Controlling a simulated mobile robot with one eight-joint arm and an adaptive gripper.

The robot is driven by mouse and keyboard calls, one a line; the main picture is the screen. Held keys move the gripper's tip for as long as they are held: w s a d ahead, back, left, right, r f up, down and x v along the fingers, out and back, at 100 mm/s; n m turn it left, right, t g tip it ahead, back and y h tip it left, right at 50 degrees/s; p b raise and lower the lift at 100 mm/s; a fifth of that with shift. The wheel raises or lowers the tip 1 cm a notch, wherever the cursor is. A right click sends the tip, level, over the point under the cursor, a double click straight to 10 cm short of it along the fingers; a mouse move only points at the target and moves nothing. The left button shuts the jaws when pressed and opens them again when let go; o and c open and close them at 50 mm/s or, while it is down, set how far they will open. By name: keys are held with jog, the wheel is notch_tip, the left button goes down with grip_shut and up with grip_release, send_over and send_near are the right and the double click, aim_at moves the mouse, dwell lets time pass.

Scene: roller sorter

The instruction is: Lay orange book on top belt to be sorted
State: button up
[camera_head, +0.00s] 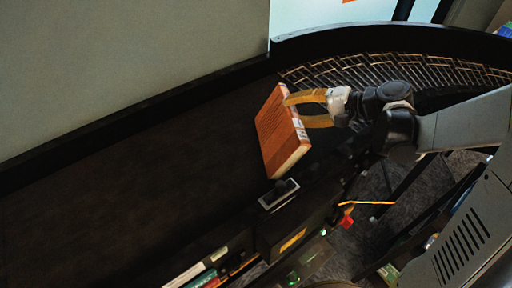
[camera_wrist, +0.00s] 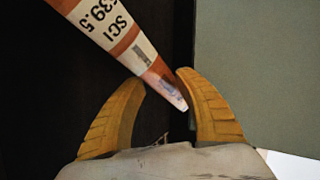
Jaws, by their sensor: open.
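The orange book (camera_head: 275,132) is over the dark top belt (camera_head: 120,185), tilted, near the belt's front edge. I cannot tell if it rests on the belt. In the wrist view the book (camera_wrist: 115,30) shows its spine with a white label reading SCI and 39.5. My gripper (camera_head: 296,111) has its two yellow fingers apart at the book's right side. In the wrist view, my gripper (camera_wrist: 160,80) is open with the book's narrow end between the fingertips. That end is close to the right finger, and I cannot tell if they touch.
A curved roller section (camera_head: 400,72) joins the belt at the right. A dark raised rim (camera_head: 130,110) and a grey-green wall (camera_head: 120,60) run behind the belt. A small black device (camera_head: 279,194) sits on the front edge. The belt's left part is clear.

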notch_tip(320, 180, up, 7)
jog(key=s+d+p, duration=0.1)
jog(key=d+p, duration=0.1)
jog(key=p, duration=0.3)
jog(key=shift+s+r, duration=0.15)
jog(key=shift+r, duration=0.05)
jog(key=shift+d, duration=0.1)
